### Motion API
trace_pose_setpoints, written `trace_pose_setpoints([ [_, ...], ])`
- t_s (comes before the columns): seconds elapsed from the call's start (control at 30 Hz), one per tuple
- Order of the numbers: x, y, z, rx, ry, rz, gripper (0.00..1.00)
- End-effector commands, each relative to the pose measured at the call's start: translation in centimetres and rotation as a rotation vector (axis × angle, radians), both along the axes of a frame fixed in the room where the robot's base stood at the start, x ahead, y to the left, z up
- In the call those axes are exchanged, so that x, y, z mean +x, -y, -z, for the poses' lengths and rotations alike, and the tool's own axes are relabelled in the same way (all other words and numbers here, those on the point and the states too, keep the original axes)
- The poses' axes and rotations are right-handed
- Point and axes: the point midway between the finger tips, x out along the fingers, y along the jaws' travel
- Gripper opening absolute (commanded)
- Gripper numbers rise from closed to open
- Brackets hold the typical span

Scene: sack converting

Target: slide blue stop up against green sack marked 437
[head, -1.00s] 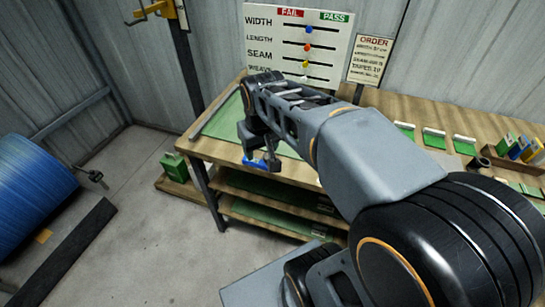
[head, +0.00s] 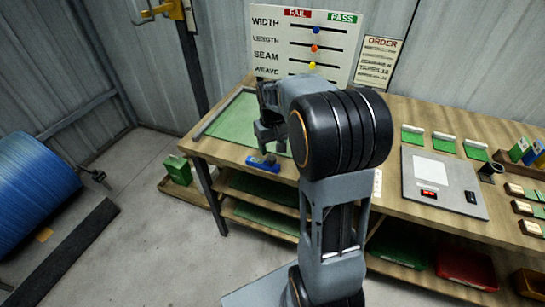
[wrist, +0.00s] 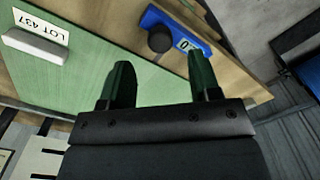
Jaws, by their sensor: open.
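The blue stop (head: 263,162) sits at the front edge of the bench. In the wrist view the blue stop (wrist: 190,38) has a black round knob and a small window reading 0. The green sack (head: 238,118) lies flat on the bench; in the wrist view it fills the left (wrist: 75,75), with a white tag (wrist: 35,40) reading LOT 437. My gripper (head: 268,140) is above the bench front, near the stop. In the wrist view my gripper (wrist: 160,75) has its two dark fingers spread with nothing between them, apart from the stop.
A board with coloured sliders (head: 305,45) stands behind the bench (head: 400,200). A grey scale (head: 443,183), green blocks with white tops and a wooden box of cartons are to the right. Open floor lies in front.

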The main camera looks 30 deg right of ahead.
Motion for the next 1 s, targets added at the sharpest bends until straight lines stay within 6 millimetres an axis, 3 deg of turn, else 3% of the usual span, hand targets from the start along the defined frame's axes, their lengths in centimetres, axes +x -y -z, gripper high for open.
trace_pose_setpoints([
  [0.1,0.0,0.0,2.0,0.0,-0.002,0.0,0.57],
  [0.3,0.0,0.0,4.0,0.0,-0.001,0.0,0.57],
  [0.77,0.0,0.0,4.9,0.0,0.001,0.0,0.57],
  [1.0,0.0,0.0,4.9,0.0,0.001,0.0,0.36],
])
